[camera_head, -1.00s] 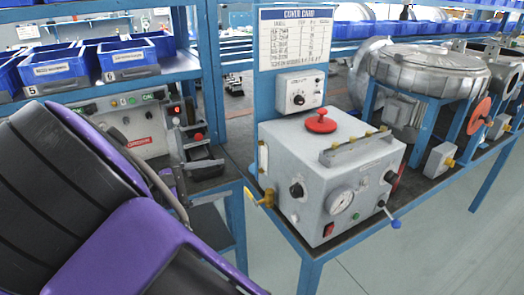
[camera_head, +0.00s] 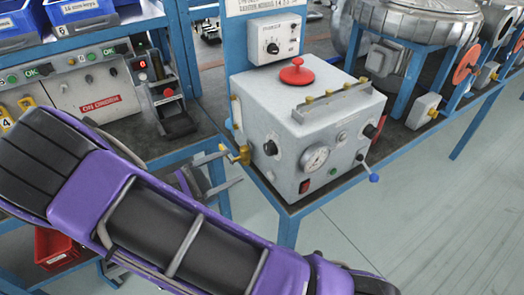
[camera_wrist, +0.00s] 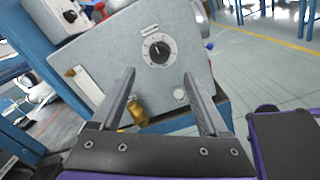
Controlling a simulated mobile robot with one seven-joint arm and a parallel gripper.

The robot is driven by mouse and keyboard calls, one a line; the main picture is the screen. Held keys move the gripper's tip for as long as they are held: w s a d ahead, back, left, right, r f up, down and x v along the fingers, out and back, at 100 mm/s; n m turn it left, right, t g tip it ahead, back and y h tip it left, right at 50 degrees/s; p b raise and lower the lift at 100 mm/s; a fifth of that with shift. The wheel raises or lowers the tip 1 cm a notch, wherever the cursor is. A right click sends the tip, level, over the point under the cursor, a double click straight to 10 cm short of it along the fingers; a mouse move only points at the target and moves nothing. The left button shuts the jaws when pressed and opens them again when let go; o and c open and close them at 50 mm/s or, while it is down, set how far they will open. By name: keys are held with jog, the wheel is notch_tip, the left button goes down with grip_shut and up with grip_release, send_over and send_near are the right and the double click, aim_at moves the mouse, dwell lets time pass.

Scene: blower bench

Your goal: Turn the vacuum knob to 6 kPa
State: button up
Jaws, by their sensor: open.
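The black knob (camera_wrist: 159,52) with a white pointer line and a dial scale sits on a side face of the grey box (camera_head: 255,100). Small label text above it is not legible, so I cannot read its setting. In the head view the knob that seems to match it (camera_head: 270,148) is on the box's left face. My gripper (camera_wrist: 159,75) is open and empty, its fingers pointing toward that face with the knob between and beyond the tips. In the head view my gripper (camera_head: 235,167) is left of the box, apart from the knob.
A brass valve (camera_wrist: 136,112) juts from the same face, close to the left finger. The box also carries a red top knob (camera_head: 297,72), a gauge (camera_head: 315,158) and a blue-tipped lever (camera_head: 374,178). A smaller dial box (camera_head: 275,38) stands behind.

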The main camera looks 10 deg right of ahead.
aim_at(267, 151)
jog(key=x, duration=1)
jog(key=shift+d, duration=0.2)
grip_shut()
jog(key=shift+f, duration=0.1)
jog(key=m+b, duration=0.1)
jog(key=m, duration=0.3)
jog(key=shift+f+b, duration=0.1)
jog(key=shift+b, duration=0.3)
jog(key=shift+m+b, duration=0.65)
jog(key=shift+m, duration=1.25)
